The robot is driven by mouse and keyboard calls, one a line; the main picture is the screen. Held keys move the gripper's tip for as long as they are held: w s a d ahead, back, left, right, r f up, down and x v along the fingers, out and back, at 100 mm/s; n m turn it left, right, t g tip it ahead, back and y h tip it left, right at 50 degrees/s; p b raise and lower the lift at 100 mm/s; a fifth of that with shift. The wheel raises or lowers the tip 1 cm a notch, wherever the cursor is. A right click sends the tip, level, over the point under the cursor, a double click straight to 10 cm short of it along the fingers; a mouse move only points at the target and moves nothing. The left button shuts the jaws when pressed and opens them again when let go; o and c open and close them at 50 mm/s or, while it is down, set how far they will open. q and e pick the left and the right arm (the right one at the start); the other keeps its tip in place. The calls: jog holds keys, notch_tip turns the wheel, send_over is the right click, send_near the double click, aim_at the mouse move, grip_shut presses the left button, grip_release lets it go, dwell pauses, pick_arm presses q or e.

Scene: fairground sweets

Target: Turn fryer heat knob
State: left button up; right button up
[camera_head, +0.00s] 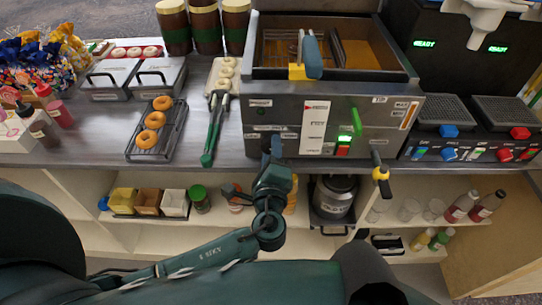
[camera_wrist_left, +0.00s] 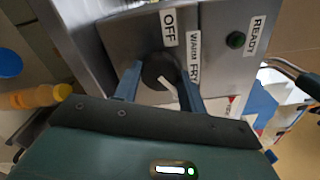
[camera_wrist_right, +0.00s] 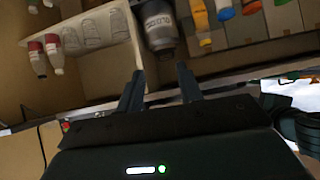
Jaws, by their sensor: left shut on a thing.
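The fryer (camera_head: 282,112) is a metal box with an oil well on top and a labelled front panel. Its heat knob (camera_wrist_left: 156,69) is black and round with a white pointer line, in the left wrist view. Labels OFF (camera_wrist_left: 168,27), WARM and FRY stand beside it. The pointer slants toward the lower right; its exact setting is unclear. My left gripper (camera_head: 270,147) is at the lower left of the panel, its fingers (camera_wrist_left: 160,84) shut around the knob. In the head view the gripper hides the knob. My right gripper (camera_wrist_right: 158,88) is open and empty, in front of the shelves.
A yellow-ended valve handle (camera_head: 381,174) juts from the fryer's lower right. A dark green READY lamp (camera_wrist_left: 235,40) is on the panel. Green-handled tongs (camera_head: 212,130) and a doughnut rack (camera_head: 156,130) lie to the left. A canister (camera_head: 335,197) stands on the shelf below.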

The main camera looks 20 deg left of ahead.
pick_arm(q)
jog(key=n+b, duration=0.6)
jog(key=shift+n+b, duration=0.35)
jog(key=shift+n, duration=0.05)
pick_arm(e)
jog(key=shift+w+a+f+t+y, duration=0.2)
jog(key=shift+a+f+y, duration=0.1)
jog(key=shift+a+f, duration=0.25)
jog(key=shift+w+a+f+t+y, duration=0.1)
jog(key=shift+a+f+t+y, duration=0.2)
jog(key=shift+f, duration=0.35)
pick_arm(q)
jog(key=shift+r, duration=0.1)
pick_arm(e)
jog(key=shift+a+r, duration=0.15)
pick_arm(q)
jog(key=o, duration=1)
pick_arm(e)
jog(key=shift+s+f, duration=0.1)
jog(key=shift+f, duration=0.1)
jog(key=shift+s, duration=0.15)
